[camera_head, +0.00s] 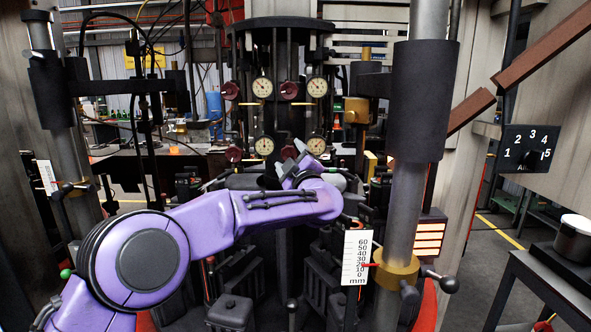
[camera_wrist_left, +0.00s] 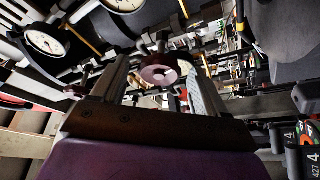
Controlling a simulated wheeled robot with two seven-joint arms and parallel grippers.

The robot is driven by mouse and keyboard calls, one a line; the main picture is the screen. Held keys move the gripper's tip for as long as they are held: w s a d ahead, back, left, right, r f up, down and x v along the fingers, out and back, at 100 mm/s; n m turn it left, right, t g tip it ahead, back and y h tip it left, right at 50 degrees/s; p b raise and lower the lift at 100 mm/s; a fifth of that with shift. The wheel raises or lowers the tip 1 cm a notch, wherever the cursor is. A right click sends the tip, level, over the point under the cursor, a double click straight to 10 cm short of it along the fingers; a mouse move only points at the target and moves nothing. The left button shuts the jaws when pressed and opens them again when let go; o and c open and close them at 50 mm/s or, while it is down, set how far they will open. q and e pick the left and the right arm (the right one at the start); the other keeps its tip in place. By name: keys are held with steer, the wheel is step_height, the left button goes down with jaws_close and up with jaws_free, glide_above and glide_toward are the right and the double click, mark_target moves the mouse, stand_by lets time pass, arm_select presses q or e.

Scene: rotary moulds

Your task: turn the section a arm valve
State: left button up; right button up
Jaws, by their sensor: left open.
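Several round red valve knobs sit beside dial gauges on the dark central column: one at upper left (camera_head: 231,91), one at upper right (camera_head: 289,91) and one at lower left (camera_head: 235,155). No readable label shows which is the section A arm valve. My left gripper (camera_head: 295,160) is open in front of the lower right part of the column, hiding the spot left of the lower right gauge (camera_head: 317,146). In the left wrist view, a red knob (camera_wrist_left: 158,75) appears between the two spread fingers of my left gripper (camera_wrist_left: 158,85). Contact cannot be told. My right gripper is not in view.
A thick grey post (camera_head: 418,200) with a millimetre scale (camera_head: 357,258) stands right of the column. A numbered selector dial (camera_head: 531,149) is at far right. Another post (camera_head: 70,150) stands at left. Dark mould parts crowd below my arm.

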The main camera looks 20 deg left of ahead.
arm_select(q)
steer(key=b+v, duration=0.2)
steer(key=v, duration=0.6)
steer(key=shift+s, duration=0.2)
steer(key=shift+d, duration=0.1)
